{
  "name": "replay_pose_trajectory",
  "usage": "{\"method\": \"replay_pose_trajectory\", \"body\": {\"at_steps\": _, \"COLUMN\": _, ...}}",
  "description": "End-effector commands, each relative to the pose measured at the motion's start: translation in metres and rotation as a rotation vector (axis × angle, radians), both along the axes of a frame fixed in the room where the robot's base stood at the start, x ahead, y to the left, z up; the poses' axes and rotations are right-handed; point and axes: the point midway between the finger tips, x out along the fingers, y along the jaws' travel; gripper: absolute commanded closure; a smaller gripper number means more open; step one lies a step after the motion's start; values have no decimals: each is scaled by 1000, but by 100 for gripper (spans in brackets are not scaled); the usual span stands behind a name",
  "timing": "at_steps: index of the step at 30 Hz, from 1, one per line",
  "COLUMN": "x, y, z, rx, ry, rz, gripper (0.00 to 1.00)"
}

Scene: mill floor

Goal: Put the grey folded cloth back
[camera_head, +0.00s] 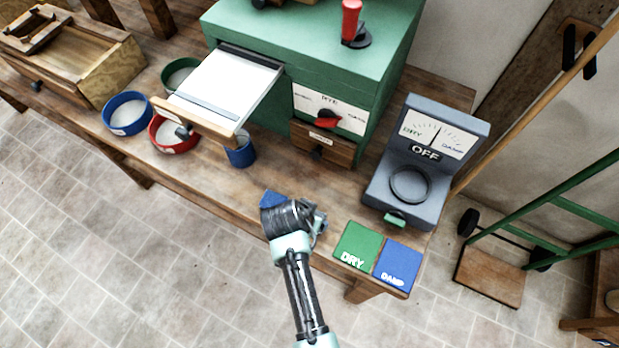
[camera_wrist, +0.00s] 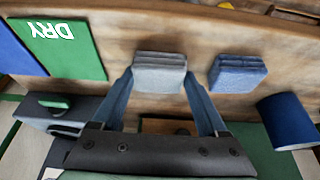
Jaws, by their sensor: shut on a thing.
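The grey folded cloth (camera_wrist: 159,74) is between the two fingertips of my gripper (camera_wrist: 158,82) in the wrist view, and the jaws are shut on it. It is at or close to the wooden bench top; I cannot tell whether it touches. A blue folded cloth (camera_wrist: 238,72) lies beside it, apart from it, and also shows in the head view (camera_head: 271,199). In the head view my gripper (camera_head: 314,222) is over the bench's front part, and it mostly hides the grey cloth.
Green DRY (camera_head: 356,245) and blue DAMP (camera_head: 398,264) pads lie at the bench's front right corner. A grey meter reading OFF (camera_head: 405,183) stands behind them. A blue cup (camera_head: 241,152), red bowl (camera_head: 172,135) and green machine (camera_head: 300,45) stand to the left and back.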

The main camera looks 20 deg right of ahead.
Motion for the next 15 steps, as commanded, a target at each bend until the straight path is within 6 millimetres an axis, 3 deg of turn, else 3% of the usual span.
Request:
{"method": "replay_pose_trajectory", "body": {"at_steps": 13, "x": 0, "y": 0, "z": -9, "rx": 0, "ry": -1, "rz": 1, "gripper": 76}}
{"method": "replay_pose_trajectory", "body": {"at_steps": 14, "x": 0, "y": 0, "z": -8, "rx": 0, "ry": -1, "rz": 1, "gripper": 18}}
{"method": "replay_pose_trajectory", "body": {"at_steps": 15, "x": 0, "y": 0, "z": -8, "rx": 0, "ry": -1, "rz": 0, "gripper": 11}}
